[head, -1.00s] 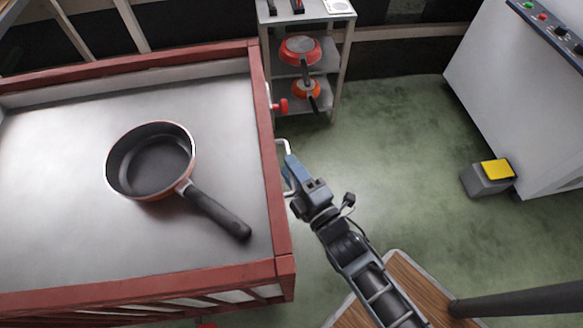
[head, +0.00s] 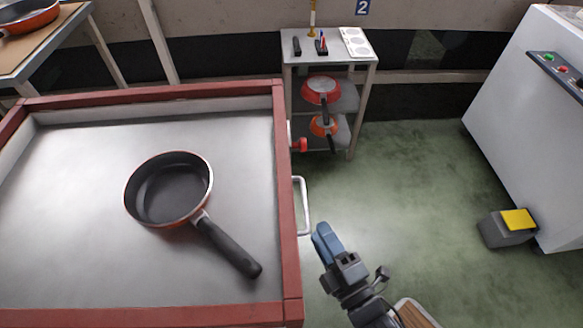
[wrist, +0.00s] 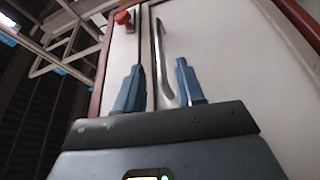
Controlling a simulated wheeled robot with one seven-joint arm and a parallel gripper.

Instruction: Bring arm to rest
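My gripper (head: 323,238) is a blue-fingered, dark-bodied gripper. In the head view it is beside the right side of the red-framed table, above the green floor. In the wrist view its two fingers (wrist: 158,78) stand apart with nothing held between them. A curved metal handle (head: 303,205) on the table's side appears beyond the fingers, and it also shows in the wrist view (wrist: 160,55). In the head view the gripper is apart from this handle, to its lower right. Most of the arm is outside the head view.
A black pan with an orange outside (head: 170,190) lies on the red-framed table (head: 70,155). A small shelf unit (head: 362,80) holds two red-orange pans. A white machine (head: 530,110) and a yellow-topped box (head: 517,219) stand right. Open green floor (head: 410,180) lies between.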

